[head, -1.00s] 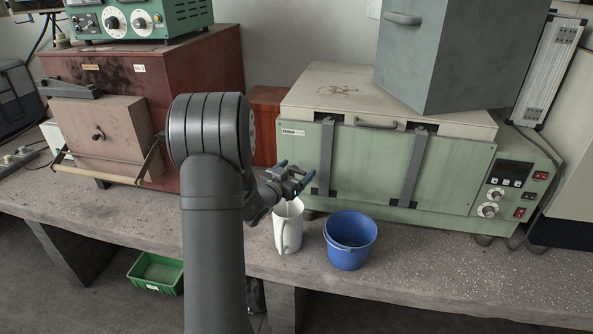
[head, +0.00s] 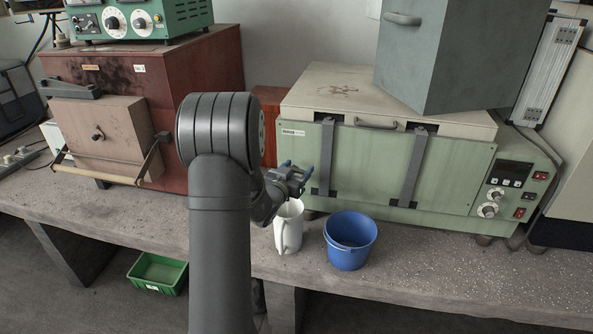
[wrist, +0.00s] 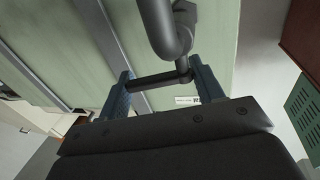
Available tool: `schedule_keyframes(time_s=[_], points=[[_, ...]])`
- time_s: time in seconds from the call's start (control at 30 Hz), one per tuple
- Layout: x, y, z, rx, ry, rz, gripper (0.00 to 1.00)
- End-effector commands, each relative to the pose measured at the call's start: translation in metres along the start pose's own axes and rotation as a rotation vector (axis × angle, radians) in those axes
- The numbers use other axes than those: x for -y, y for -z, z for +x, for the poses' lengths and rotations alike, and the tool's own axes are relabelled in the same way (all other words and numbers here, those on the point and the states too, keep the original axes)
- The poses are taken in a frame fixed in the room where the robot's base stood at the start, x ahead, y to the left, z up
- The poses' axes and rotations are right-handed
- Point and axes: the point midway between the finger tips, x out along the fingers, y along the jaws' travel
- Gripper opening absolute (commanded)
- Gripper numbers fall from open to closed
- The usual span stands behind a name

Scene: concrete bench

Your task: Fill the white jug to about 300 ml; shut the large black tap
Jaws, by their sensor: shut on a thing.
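The white jug (head: 289,237) stands upright on the bench, its open top under and just in front of my gripper (head: 289,180). In the wrist view my gripper (wrist: 163,90) has its two blue fingers at either end of a short dark bar, the handle of the large black tap (wrist: 163,27), and is shut on it. The tap's curved dark pipe comes down from the top of that view. In the head view my arm and gripper hide the tap. No water stream can be made out, and the level in the jug cannot be read.
A blue bucket (head: 350,243) stands right of the jug. A green oven (head: 400,175) is close behind both, and a red-brown furnace (head: 205,100) is at the left. A green bin (head: 158,273) sits below the bench. The bench is clear at the front right.

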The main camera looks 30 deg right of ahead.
Motion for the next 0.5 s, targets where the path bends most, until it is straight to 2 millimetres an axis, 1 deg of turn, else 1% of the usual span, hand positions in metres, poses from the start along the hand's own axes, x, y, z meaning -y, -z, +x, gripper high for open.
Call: schedule_keyframes(time_s=[0.03, 0.5], points=[[-0.0025, 0.0008, 0.0014, -0.001, 0.021, -0.001, 0.38], [-0.0011, 0.0014, 0.0067, -0.002, 0.236, 0.000, 0.38]])
